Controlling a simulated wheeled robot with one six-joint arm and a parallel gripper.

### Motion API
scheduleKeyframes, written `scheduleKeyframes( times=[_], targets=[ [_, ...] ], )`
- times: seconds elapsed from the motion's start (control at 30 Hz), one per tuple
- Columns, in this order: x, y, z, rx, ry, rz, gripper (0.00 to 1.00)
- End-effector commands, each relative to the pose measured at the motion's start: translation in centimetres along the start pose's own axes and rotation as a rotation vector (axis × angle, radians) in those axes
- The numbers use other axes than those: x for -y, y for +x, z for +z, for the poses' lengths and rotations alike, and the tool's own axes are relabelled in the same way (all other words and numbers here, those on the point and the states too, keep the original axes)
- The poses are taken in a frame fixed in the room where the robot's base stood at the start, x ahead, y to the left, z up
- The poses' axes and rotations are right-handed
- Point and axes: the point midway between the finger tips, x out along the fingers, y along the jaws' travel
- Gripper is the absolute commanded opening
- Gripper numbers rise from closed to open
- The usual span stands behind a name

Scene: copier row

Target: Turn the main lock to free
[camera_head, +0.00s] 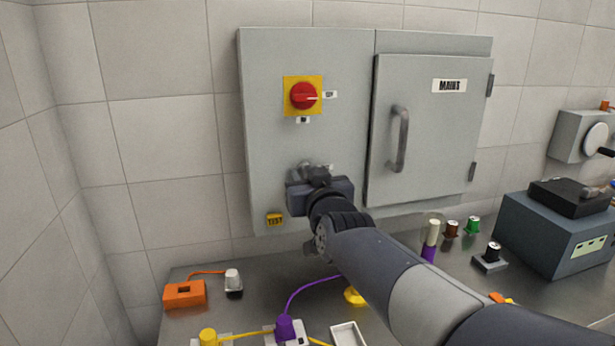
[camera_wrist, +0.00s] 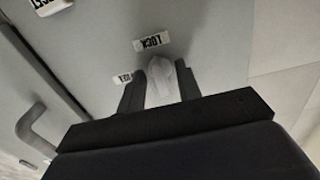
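The main lock is a pale grey knob (camera_wrist: 161,82) low on the left part of the grey wall cabinet (camera_head: 345,75). In the wrist view its narrowed end points towards a LOCK label (camera_wrist: 152,41); a second small label (camera_wrist: 124,77) lies to the left, too small to read surely. My gripper (camera_head: 318,175) reaches the cabinet front there. In the head view, the gripper hides most of the knob.
A red rotary switch (camera_head: 303,96) on a yellow plate sits above. A closed MAINS door (camera_head: 428,130) with a handle (camera_head: 400,139) is to the right. A yellow TEST tag (camera_head: 275,220) is below left. The bench (camera_head: 255,270) holds an orange device (camera_head: 184,294), cables and a dark box (camera_head: 557,237).

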Motion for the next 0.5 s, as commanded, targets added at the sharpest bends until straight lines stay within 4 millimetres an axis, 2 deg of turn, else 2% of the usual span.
scheduleKeyframes(
  times=[0.3,0.5],
  targets=[
    [-0.01,0.16,0.00,0.000,0.000,0.000,0.32],
    [-0.01,0.15,0.01,0.000,0.000,0.000,0.16]
  ],
)
